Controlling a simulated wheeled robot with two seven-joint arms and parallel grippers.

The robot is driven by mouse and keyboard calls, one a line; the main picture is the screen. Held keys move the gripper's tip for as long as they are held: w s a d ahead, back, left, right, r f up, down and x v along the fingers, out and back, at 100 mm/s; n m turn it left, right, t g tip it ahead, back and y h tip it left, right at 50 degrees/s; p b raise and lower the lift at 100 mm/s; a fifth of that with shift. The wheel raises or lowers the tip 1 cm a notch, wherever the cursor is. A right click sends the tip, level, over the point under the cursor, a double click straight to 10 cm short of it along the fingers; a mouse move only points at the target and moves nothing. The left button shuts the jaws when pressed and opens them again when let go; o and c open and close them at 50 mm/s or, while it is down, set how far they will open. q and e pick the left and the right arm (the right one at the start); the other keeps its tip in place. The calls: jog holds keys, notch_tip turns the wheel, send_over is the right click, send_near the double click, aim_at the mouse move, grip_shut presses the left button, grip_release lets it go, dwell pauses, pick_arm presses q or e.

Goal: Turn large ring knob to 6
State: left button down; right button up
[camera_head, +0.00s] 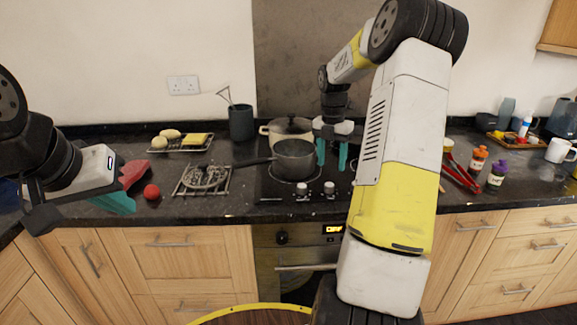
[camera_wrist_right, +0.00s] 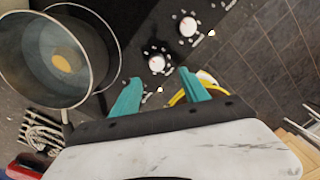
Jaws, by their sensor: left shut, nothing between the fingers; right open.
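Two white control knobs with red marks sit at the front of the black hob (camera_head: 262,188): a left knob (camera_head: 302,189) and a right knob (camera_head: 330,188). In the right wrist view they are the nearer knob (camera_wrist_right: 156,63) and the farther knob (camera_wrist_right: 187,27). I cannot tell which serves the large ring, and the dial numbers are too small to read. My right gripper (camera_head: 331,155) is open and empty above the hob. In its wrist view the fingertips (camera_wrist_right: 158,80) lie either side of the nearer knob, apart from it. My left gripper (camera_head: 122,203) is shut and empty at the left.
A grey saucepan (camera_head: 294,160) stands on the hob just left of my right gripper, a lidded pot (camera_head: 287,131) behind it. A wire rack (camera_head: 202,180), a red ball (camera_head: 152,192) and red tongs (camera_head: 460,176) lie on the counter. The oven (camera_head: 300,262) is below.

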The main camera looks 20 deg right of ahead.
aim_at(329, 184)
jog(key=shift+w+d+f+n, duration=0.1)
jog(key=shift+w+f+n, duration=0.2)
jog(key=shift+w+f, duration=0.15)
jog(key=shift+f, duration=0.35)
notch_tip(329, 184, down, 7)
jog(key=shift+s+d+r, duration=0.1)
grip_shut()
